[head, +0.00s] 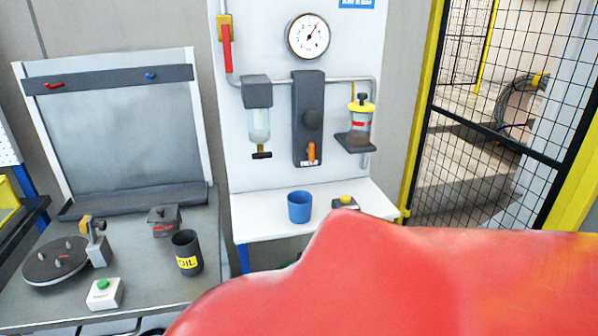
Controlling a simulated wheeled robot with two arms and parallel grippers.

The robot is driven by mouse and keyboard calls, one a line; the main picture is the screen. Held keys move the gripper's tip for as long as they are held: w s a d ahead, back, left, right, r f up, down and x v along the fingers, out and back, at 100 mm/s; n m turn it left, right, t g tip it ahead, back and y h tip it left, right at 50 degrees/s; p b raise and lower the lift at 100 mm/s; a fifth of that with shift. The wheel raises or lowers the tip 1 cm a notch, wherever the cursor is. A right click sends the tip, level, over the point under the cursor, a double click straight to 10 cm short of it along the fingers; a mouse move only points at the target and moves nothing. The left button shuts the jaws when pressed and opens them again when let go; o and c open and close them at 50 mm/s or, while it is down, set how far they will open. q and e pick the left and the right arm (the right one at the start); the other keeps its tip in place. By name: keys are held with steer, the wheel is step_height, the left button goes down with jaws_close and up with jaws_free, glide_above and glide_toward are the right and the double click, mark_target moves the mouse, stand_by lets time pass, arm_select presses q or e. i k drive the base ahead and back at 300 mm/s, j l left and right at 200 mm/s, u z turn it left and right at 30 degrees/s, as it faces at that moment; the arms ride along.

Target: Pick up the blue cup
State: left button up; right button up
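The blue cup (300,207) stands upright on a white shelf (262,222) below a wall panel, near the middle of the head view. Its open top faces up and nothing touches it. A large red shape fills the lower right of the view, in front of the shelf's right part; it is too close to tell what it is. Neither of my grippers shows in this view.
A button box (345,202) with a yellow top sits right of the cup. On the left, a grey bench holds a black oil can (186,253), a green-button box (104,293) and a turntable (56,262). A yellow-framed mesh fence (500,110) stands at right.

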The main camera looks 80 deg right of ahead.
mark_target(299, 203)
steer(key=z, duration=2.45)
